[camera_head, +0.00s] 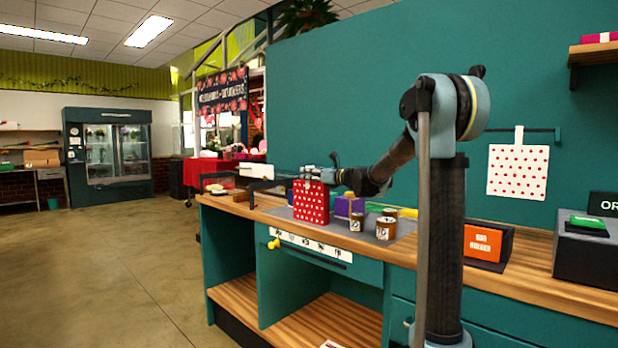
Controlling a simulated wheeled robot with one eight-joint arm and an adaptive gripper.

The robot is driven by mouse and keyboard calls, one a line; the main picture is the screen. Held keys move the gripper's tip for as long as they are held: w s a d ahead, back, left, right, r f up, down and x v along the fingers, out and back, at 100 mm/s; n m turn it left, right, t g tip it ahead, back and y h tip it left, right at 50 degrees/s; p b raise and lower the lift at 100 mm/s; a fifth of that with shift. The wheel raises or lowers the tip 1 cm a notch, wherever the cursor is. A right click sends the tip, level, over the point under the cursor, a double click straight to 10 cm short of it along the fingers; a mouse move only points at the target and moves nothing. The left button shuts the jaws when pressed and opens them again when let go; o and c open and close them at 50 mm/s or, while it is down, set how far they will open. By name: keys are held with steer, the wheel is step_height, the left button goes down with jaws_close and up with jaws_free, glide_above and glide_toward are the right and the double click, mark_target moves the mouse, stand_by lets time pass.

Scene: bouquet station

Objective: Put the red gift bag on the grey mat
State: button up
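The red gift bag (311,203) with white dots stands upright at the counter's left part, in the head view. The dark grey mat (372,238) lies on the counter around and behind it. The bag's base is at the mat's front edge; I cannot tell whether it rests on the mat or is just above it. My gripper (333,178) is at the bag's top right, partly behind it. Its fingers are small and partly hidden, so I cannot tell whether they are open or shut on the bag.
Brown jars (386,228) and a purple box (348,206) stand right of the bag. A white dotted bag (518,170) hangs on the teal wall. An orange box (484,243) and a dark case (590,262) sit further right. The wooden counter's (400,251) front edge is close.

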steer(key=shift+o, duration=1.1)
steer(key=shift+r, duration=0.1)
steer(key=v, duration=1.2)
steer(key=shift+s, duration=0.1)
steer(key=s+d+f+n+g+h, duration=0.2)
steer(key=s+f+n+g+h, duration=0.1)
steer(key=s+f+n, duration=0.65)
steer(key=s+d+f+n+g+h, duration=0.2)
steer(key=s+f+n, duration=0.2)
steer(key=s+f, duration=0.55)
steer(key=s+d+f+n+g+h, duration=0.2)
steer(key=s+d+f+n+h, duration=0.2)
steer(key=s, duration=0.8)
steer(key=s+d+f+n+g+h, duration=0.1)
steer(key=s+d+f+n+h, duration=0.4)
steer(key=s+d+f+n, duration=0.3)
steer(key=s+d+f, duration=0.4)
steer(key=f, duration=0.1)
steer(key=shift+s+g, duration=0.3)
steer(key=shift+g, duration=0.1)
